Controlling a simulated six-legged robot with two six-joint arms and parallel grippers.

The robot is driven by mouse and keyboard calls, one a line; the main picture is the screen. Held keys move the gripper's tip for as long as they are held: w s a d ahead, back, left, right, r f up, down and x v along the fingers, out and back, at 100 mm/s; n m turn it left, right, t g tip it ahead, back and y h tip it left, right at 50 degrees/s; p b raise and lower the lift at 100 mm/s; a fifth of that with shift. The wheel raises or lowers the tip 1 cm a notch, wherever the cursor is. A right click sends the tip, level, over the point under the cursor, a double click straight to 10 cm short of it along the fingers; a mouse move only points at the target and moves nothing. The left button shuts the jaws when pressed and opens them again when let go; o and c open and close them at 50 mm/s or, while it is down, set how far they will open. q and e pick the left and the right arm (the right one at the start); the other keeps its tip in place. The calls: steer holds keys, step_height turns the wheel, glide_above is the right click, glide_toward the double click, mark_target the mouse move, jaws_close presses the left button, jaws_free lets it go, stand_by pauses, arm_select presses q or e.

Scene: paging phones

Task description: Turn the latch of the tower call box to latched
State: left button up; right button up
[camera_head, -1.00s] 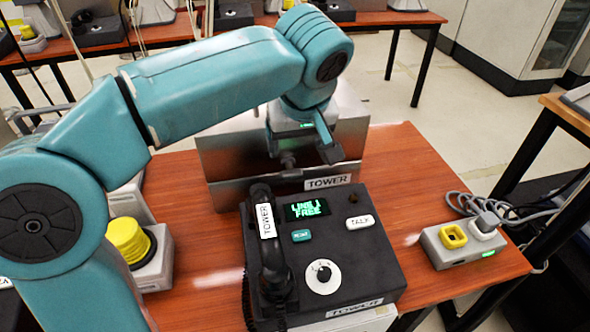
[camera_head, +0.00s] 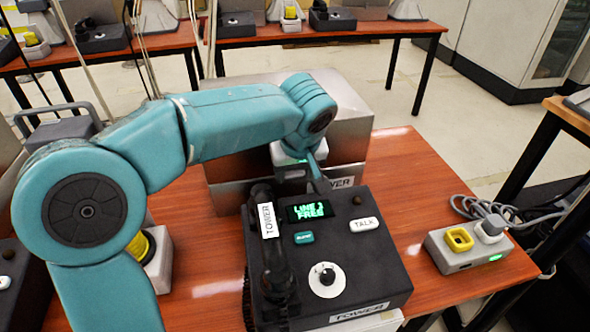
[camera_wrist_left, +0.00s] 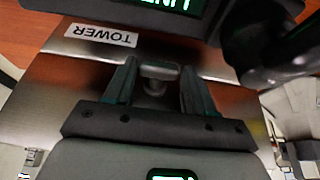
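The tower call box is the brushed metal box (camera_head: 345,110) behind the black phone. Its TOWER label (camera_head: 346,183) is partly covered by my left gripper (camera_head: 312,176), which is at its front face. In the left wrist view the label (camera_wrist_left: 101,35) is upside down beside the latch (camera_wrist_left: 159,73), a small metal knob with a crossbar. The latch lies between the two fingers of my left gripper (camera_wrist_left: 157,88). The fingers are apart, with a visible gap on each side of the crossbar. In the head view the latch is hidden behind the gripper. My right gripper is not in view.
The black TOWER phone (camera_head: 365,255), with handset (camera_head: 272,260) and dial, stands close in front of the call box. A grey box with a yellow socket (camera_head: 460,240) is at the right. A yellow button unit (camera_head: 155,255) stands left, partly behind my arm.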

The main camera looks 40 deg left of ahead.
arm_select(q)
steer(key=c, duration=0.5)
steer(key=t+b, duration=0.1)
steer(key=b, duration=0.1)
steer(key=h+b, duration=0.1)
steer(key=b, duration=0.1)
steer(key=f+t+h+b, duration=0.1)
steer(key=b, duration=0.1)
steer(key=shift+s+a+n+t, duration=0.3)
steer(key=shift+r+t+h, duration=0.3)
steer(key=shift+r, duration=0.1)
steer(key=o, duration=1.1)
steer(key=shift+c, duration=0.2)
